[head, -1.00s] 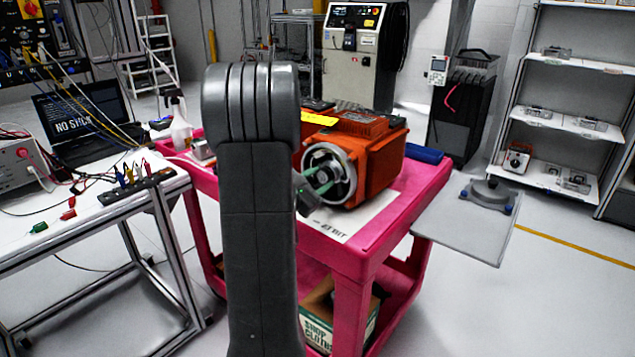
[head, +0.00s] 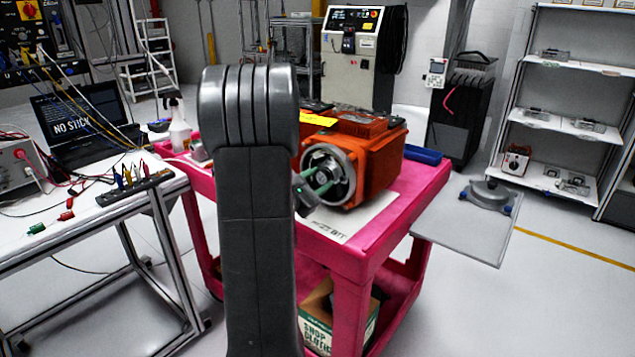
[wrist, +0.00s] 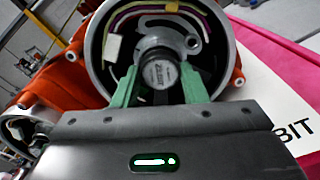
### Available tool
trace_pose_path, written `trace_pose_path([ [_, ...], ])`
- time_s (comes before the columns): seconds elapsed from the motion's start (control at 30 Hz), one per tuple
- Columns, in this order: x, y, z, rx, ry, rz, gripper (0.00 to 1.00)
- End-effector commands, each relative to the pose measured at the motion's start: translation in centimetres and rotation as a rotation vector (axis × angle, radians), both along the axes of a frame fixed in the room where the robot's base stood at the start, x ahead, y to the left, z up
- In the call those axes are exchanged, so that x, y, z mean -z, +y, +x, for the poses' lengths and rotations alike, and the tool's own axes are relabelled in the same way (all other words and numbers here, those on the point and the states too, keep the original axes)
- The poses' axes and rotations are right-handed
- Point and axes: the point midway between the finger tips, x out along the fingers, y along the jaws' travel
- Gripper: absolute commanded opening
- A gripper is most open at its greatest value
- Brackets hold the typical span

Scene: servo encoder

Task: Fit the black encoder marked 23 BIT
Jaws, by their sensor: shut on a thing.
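My gripper (wrist: 158,78) has green fingers shut on the sides of a round black encoder (wrist: 160,72) with small print on its face, too small to read. The encoder is in front of the middle of the open round metal end (wrist: 98,48) of an orange servo motor (wrist: 60,88). I cannot tell whether it is seated or just short of the shaft. In the head view the motor (head: 378,170) lies on a pink cart, and my gripper (head: 325,184) reaches its open end. My own arm hides part of the motor there.
The pink cart (head: 400,222) carries a white sheet (head: 372,212) ending in "BIT", and a blue item (head: 422,154). Colored wires (wrist: 150,8) curve inside the motor's rim. A workbench (head: 110,205) with leads stands left. Floor to the right is mostly open.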

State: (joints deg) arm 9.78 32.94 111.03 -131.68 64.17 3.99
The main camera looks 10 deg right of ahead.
Motion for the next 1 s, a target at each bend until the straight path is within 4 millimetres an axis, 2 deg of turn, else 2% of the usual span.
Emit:
trace_pose_path([
  [0.2, -0.12, -0.03, 0.03, 0.0, -0.002, -0.001, 0.1],
  [0.23, -0.12, -0.03, 0.03, 0.0, -0.002, -0.001, 0.41],
  [0.33, -0.11, -0.03, 0.03, 0.0, -0.002, -0.001, 0.6],
  [0.37, -0.1, -0.03, 0.02, 0.001, -0.002, -0.001, 0.64],
  [0.57, -0.06, -0.02, 0.02, 0.001, -0.001, -0.001, 0.64],
  [0.6, -0.02, -0.02, 0.01, 0.0, 0.0, 0.0, 0.6],
  [1.0, 0.01, 0.22, -0.15, 0.0, 0.0, 0.0, 0.6],
])
